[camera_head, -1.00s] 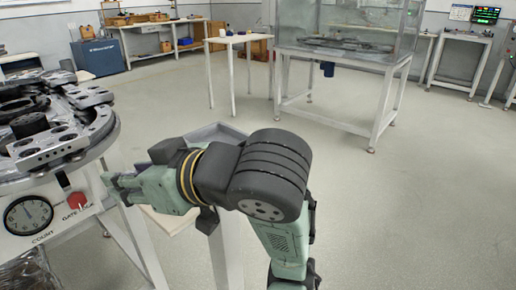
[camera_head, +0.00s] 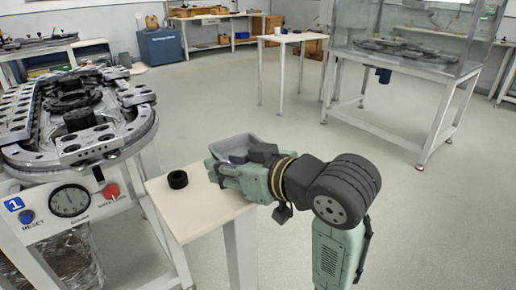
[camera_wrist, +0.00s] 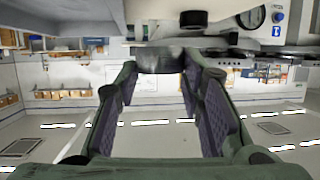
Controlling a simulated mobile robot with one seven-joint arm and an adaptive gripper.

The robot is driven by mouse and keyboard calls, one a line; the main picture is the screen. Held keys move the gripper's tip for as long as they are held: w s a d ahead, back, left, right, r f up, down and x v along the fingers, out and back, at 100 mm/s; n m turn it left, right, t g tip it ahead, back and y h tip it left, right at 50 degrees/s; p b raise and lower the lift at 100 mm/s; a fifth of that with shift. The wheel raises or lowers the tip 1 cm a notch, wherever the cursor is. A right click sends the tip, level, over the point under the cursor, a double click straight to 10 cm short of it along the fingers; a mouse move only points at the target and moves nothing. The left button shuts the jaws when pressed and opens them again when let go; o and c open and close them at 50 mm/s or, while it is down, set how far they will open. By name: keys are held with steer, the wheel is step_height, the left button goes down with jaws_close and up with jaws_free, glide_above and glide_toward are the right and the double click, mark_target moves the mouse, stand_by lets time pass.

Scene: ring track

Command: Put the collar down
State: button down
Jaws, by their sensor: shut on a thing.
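In the wrist view, my gripper (camera_wrist: 160,70) is shut on a dark, round, ring-like piece (camera_wrist: 160,59), which looks like the collar. It sits between the two fingertips.
The ring track (camera_head: 88,152) stands at the left, with a dial (camera_head: 70,201) and a red knob (camera_head: 111,191) on its front. Cream tabletop is bare around the black ring. A glass-walled tank (camera_head: 405,45) stands at the back right. Open floor lies between.

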steer(key=w+d, duration=0.2)
steer(key=w, duration=0.1)
steer(key=w+d+f, duration=0.1)
steer(key=w, duration=0.2)
steer(key=w+d, duration=0.2)
steer(key=w, duration=0.1)
steer(key=shift+d+f+p, duration=0.15)
steer(key=shift+d+p, duration=0.15)
steer(key=shift+p, duration=0.1)
steer(key=shift+f, duration=1.75)
steer(key=shift+f, duration=0.1)
steer(key=shift+f, duration=0.25)
steer(key=c, duration=1.1)
jaws_free()
steer(key=shift+f, duration=0.15)
steer(key=shift+d+r, duration=0.1)
steer(key=shift+r, duration=0.35)
steer(key=b+v, duration=0.1)
steer(key=v, duration=1.1)
